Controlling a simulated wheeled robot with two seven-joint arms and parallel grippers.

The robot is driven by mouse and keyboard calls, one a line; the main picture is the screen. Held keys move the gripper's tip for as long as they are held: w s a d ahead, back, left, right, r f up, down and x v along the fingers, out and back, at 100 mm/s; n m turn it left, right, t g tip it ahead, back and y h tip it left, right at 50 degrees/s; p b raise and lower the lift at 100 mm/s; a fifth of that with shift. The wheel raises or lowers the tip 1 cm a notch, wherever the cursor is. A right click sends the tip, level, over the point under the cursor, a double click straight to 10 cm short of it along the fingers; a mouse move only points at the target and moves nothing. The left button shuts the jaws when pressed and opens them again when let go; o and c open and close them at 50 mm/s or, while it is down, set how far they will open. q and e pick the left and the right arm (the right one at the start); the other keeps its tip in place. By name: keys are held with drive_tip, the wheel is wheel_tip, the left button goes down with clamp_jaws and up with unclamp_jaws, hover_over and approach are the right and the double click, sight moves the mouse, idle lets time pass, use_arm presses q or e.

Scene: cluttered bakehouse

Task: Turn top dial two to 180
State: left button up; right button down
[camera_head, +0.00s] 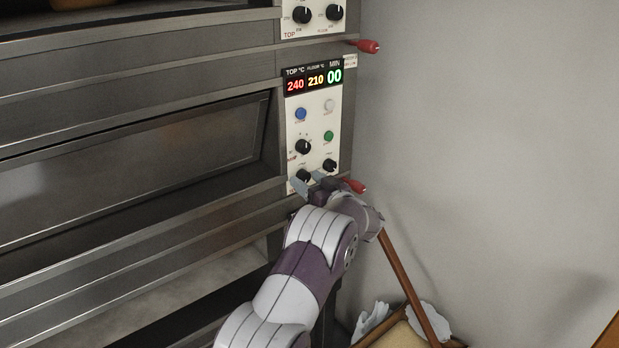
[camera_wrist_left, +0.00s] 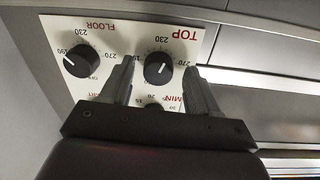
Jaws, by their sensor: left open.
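The oven control panel (camera_head: 318,118) has a display (camera_head: 314,79) reading TOP 240, FLOOR 210 and MIN 00. The black TOP dial (camera_head: 303,174) is low on this panel, partly hidden by my left gripper (camera_head: 308,182). In the left wrist view, upside down, the TOP dial (camera_wrist_left: 158,69) lies between the fingertips of my open left gripper (camera_wrist_left: 160,70). I cannot tell whether the fingers touch it. A white pointer mark shows on the dial, but its exact setting is too small to read. My right gripper is not in view.
The FLOOR dial (camera_head: 330,165) is just right of the TOP dial and also shows in the left wrist view (camera_wrist_left: 79,61). A timer dial (camera_head: 303,146) is above. Red handles (camera_head: 355,186) stick out nearby. A wooden pole (camera_head: 408,285) leans at lower right.

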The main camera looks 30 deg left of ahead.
use_arm(q)
drive_tip(key=shift+f, duration=0.1)
drive_tip(key=shift+c, duration=0.2)
drive_tip(key=shift+w, duration=0.1)
drive_tip(key=c, duration=1)
drive_tip(key=shift+f+b, duration=0.15)
drive_tip(key=shift+b, duration=0.3)
drive_tip(key=n+b, duration=1.2)
drive_tip(key=b, duration=0.2)
drive_tip(key=shift+w+d+f, duration=0.1)
drive_tip(key=shift+f, duration=0.05)
drive_tip(key=n+b, duration=0.3)
drive_tip(key=n, duration=0.1)
drive_tip(key=shift+y+b, duration=0.3)
drive_tip(key=n+b, duration=0.1)
drive_tip(key=n, duration=0.1)
drive_tip(key=shift+n+g+b, duration=0.4)
drive_tip(key=n+b, duration=0.1)
drive_tip(key=n, duration=0.1)
drive_tip(key=n+b, duration=0.1)
drive_tip(key=n, duration=0.2)
drive_tip(key=shift+w+r+n+b, duration=0.1)
drive_tip(key=shift+r+n+b, duration=0.1)
drive_tip(key=shift+n+b, duration=0.1)
